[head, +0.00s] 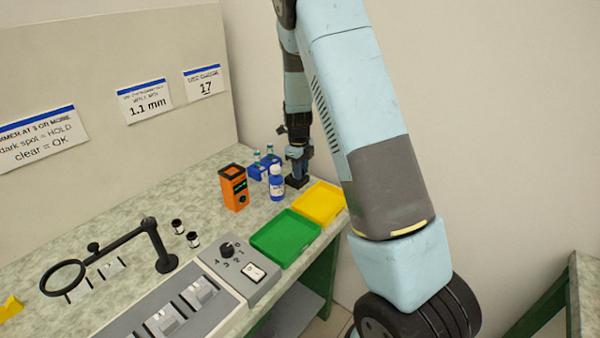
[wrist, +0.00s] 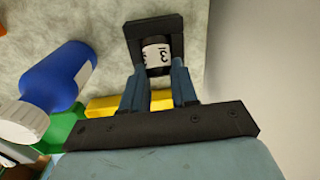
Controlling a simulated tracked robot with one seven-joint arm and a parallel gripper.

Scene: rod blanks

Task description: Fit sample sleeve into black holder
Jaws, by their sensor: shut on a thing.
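My gripper (head: 298,158) is at the far end of the bench, low over the black holder (head: 297,182). In the wrist view my gripper (wrist: 157,82) is shut on the sample sleeve (wrist: 156,57), a short cylinder with a white label, dark markings and a black end. The black holder (wrist: 130,28) frames the sleeve on its far side and at both sides. I cannot tell how deep the sleeve sits in it. In the head view the sleeve is hidden by the gripper.
A blue bottle (head: 277,185) stands close left of the holder; it looms in the wrist view (wrist: 58,80). Two small black-and-white cylinders (head: 177,226) stand further left.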

